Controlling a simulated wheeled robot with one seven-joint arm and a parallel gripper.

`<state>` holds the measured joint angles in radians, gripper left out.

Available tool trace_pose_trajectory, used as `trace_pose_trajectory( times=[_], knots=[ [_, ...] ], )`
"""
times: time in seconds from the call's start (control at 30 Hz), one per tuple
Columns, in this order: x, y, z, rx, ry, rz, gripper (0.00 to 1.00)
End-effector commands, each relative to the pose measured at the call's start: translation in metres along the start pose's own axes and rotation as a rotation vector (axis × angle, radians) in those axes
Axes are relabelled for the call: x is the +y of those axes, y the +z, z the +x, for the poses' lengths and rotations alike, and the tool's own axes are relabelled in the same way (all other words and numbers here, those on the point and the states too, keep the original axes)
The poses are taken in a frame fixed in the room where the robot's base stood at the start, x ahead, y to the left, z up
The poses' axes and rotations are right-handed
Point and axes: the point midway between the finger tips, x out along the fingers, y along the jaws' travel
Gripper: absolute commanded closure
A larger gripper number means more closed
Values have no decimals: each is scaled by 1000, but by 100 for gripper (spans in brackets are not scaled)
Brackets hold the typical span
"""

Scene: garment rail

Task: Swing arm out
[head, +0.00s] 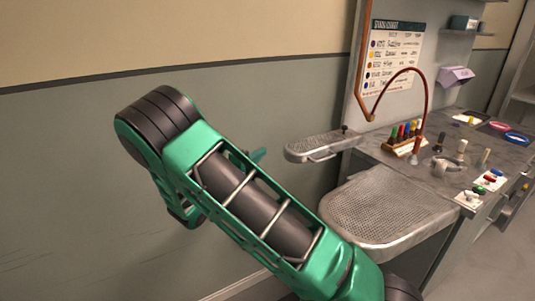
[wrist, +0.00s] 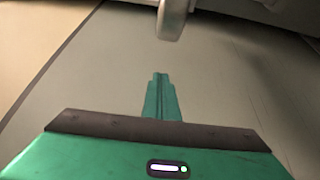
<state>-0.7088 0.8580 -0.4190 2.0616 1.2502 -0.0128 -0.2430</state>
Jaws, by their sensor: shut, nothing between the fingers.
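A grey perforated swing arm (head: 320,146) with a rounded end and a handle loop below its front edge juts left from the side of the station in the head view. A small dark knob (head: 345,128) stands near its right end. My gripper (wrist: 160,80) is shut and empty in the wrist view. In the head view, a green tip (head: 259,155), apparently my gripper's, shows past my arm, left of the swing arm and apart from it. A grey rounded piece (wrist: 172,20) hangs at the top of the wrist view, beyond the fingertips; it is probably part of the swing arm.
A perforated seat-like shelf (head: 388,212) projects below and right. The worktop (head: 440,152) carries a rack of coloured tubes (head: 405,137), bottles and small cards. A reddish curved tube (head: 427,95) arches above it. A wall (head: 60,180) fills the left; floor space before it is mostly hidden.

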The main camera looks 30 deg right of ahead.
Motion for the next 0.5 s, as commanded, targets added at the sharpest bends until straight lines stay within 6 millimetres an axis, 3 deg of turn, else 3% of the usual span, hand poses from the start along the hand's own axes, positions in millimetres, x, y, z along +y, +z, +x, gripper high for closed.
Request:
trace_pose_trajectory(
  times=[0.5],
  knots=[
    [0,2,86,-4,1,1,100]
  ],
)
